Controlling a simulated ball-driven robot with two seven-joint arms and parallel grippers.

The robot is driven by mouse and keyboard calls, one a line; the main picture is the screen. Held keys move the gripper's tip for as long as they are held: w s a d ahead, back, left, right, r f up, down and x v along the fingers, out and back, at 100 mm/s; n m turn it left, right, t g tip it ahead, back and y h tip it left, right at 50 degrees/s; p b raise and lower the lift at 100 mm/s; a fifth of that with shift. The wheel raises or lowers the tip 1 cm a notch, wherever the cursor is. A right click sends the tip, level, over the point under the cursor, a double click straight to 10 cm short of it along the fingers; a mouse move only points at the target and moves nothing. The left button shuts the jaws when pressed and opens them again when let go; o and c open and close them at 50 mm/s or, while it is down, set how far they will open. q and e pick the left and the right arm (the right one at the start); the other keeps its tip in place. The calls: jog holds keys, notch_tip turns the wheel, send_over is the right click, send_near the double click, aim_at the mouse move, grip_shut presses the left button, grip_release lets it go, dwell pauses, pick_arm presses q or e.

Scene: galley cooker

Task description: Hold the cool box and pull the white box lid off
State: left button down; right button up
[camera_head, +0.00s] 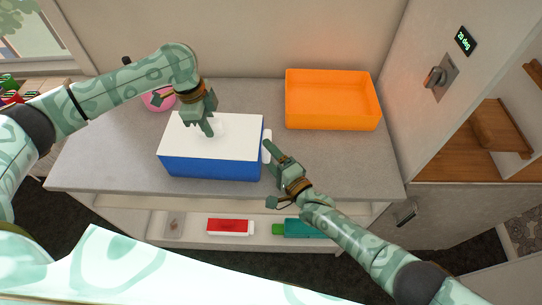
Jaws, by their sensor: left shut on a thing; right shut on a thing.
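The cool box (212,168) has blue walls and stands on the grey counter. The white box lid (240,128) lies on its top and covers it. My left gripper (208,128) is above the lid, shut on a part at the lid's middle that the fingers mostly hide. My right gripper (268,158) is at the box's right side, shut on a white handle (267,142) there. The inside of the box is hidden by the lid.
An orange tray (332,122) stands behind and to the right on the counter (350,165). A pink bowl (158,100) is behind my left arm. The counter's right part is clear.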

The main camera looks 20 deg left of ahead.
pick_arm(q)
jog(key=shift+r, duration=0.1)
pick_arm(e)
jog(key=shift+f, duration=0.1)
dwell(0.5)
pick_arm(q)
jog(key=shift+r, duration=1.7)
pick_arm(e)
jog(key=shift+d, duration=0.1)
pick_arm(q)
jog(key=shift+r, duration=0.5)
jog(key=r, duration=0.5)
jog(key=shift+a+r, duration=0.1)
jog(key=shift+a, duration=0.25)
jog(key=a+r, duration=0.1)
jog(key=a, duration=0.8)
jog(key=shift+a+r, duration=0.2)
jog(key=shift+r, duration=0.2)
jog(key=shift+w, duration=0.1)
pick_arm(e)
jog(key=o, duration=1.2)
jog(key=shift+c, duration=0.2)
